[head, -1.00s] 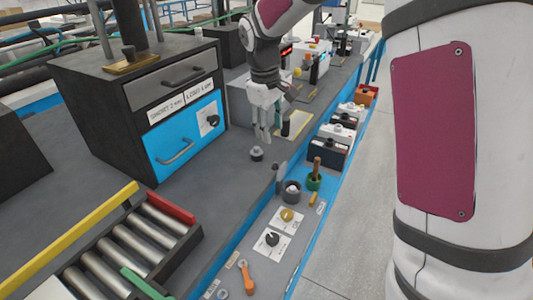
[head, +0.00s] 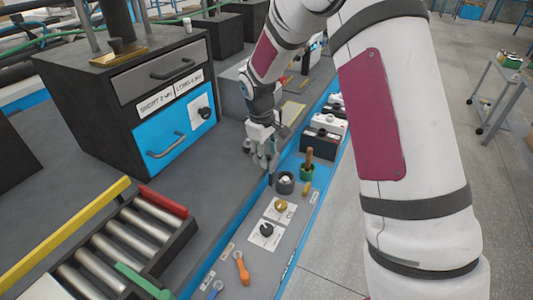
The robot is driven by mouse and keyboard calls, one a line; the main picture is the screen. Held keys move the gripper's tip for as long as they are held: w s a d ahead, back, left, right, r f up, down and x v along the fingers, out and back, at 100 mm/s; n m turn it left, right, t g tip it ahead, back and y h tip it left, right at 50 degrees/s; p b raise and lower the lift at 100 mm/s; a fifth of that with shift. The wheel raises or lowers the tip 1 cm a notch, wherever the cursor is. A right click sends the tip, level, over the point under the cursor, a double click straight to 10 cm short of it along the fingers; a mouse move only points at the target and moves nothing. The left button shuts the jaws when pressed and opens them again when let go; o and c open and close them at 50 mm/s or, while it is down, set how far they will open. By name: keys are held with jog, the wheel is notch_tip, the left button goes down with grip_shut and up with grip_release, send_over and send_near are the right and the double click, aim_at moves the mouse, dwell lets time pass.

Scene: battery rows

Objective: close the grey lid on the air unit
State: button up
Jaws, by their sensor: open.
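My gripper (head: 264,164) points down over the bench near its front edge, right of the black cabinet. It is open, and I see nothing held between its fingers. I cannot clearly make out the air unit or its grey lid. A small upright grey piece that stood at this edge earlier is now mostly hidden behind the gripper. I cannot tell whether the fingers touch it. A dark grey cup (head: 285,184) stands just right of and below the fingers.
The black cabinet (head: 95,115) has a grey drawer and a blue drawer (head: 178,135), both shut. A roller tray (head: 125,240) lies front left. A green pot (head: 307,171), white cards with knobs (head: 267,233) and an orange wrench (head: 242,268) lie along the front strip.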

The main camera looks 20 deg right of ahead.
jog(key=shift+f, duration=0.2)
jog(key=shift+c, duration=0.2)
grip_shut()
